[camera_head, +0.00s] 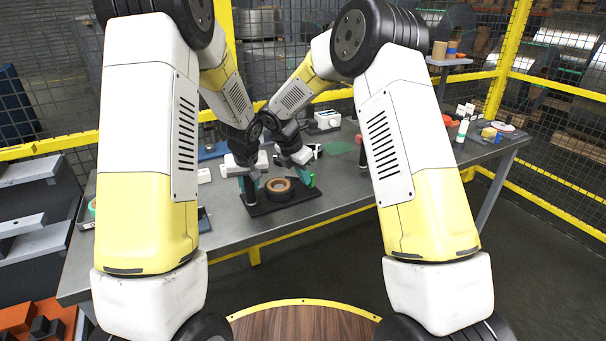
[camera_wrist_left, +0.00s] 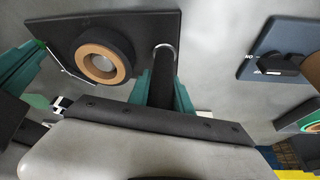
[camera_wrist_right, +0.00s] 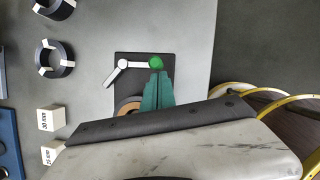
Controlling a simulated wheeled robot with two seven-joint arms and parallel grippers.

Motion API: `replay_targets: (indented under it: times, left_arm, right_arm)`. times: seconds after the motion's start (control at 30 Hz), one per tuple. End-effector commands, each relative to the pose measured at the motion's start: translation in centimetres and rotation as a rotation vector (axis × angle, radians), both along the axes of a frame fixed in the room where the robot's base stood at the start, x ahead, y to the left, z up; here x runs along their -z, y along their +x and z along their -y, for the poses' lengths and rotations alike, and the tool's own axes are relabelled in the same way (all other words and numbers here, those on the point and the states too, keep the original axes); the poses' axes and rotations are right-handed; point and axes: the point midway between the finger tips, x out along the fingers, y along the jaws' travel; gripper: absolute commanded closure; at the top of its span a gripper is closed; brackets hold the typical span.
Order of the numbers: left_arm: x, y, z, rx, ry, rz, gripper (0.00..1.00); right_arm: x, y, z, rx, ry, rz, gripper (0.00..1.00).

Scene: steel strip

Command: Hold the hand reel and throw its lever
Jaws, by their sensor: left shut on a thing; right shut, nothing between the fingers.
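The hand reel has a dark base plate (camera_head: 262,210) near the table's front edge, with a black and tan reel (camera_head: 278,187). In the left wrist view the reel (camera_wrist_left: 97,63) sits beside an upright black grip (camera_wrist_left: 163,75). My left gripper (camera_head: 250,184) is shut on this grip; its teal fingers (camera_wrist_left: 165,92) flank it. The lever shows in the right wrist view as a bent white arm (camera_wrist_right: 120,66) with a green knob (camera_wrist_right: 156,62). My right gripper (camera_wrist_right: 158,78) is shut and empty, its tips at the knob; I cannot tell whether they touch it.
White marked blocks (camera_wrist_right: 51,118) and dark rings (camera_wrist_right: 54,58) lie left of the reel in the right wrist view. A dark panel with a black switch (camera_wrist_left: 275,63) stands to the right in the left wrist view. Bottles and small items (camera_head: 463,130) occupy the table's far right.

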Motion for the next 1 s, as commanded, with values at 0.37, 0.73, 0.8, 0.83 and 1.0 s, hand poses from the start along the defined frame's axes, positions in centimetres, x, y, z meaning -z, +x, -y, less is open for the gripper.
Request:
replay_targets:
  times: [0.37,0.73,0.8,0.83,1.0]
  left_arm:
    - [0.1,-0.1,-0.1,-0.001,0.001,-0.003,1.0]
    - [0.1,-0.1,-0.1,0.0,0.001,-0.003,1.0]
    - [0.1,-0.1,-0.1,0.0,0.001,-0.003,1.0]
    - [0.1,-0.1,-0.1,0.0,0.001,-0.003,1.0]
    - [0.1,-0.1,-0.1,0.0,0.001,-0.003,1.0]
  right_arm:
    - [-0.1,0.1,0.3,-0.044,0.001,-0.002,1.0]
    - [-0.1,0.5,2.1,-0.279,0.0,0.0,1.0]
    - [-0.1,0.7,2.6,-0.307,0.001,0.0,1.0]
    - [-0.1,0.8,2.9,-0.331,0.001,-0.001,1.0]
    - [-0.1,1.4,4.1,-0.492,0.002,0.0,1.0]
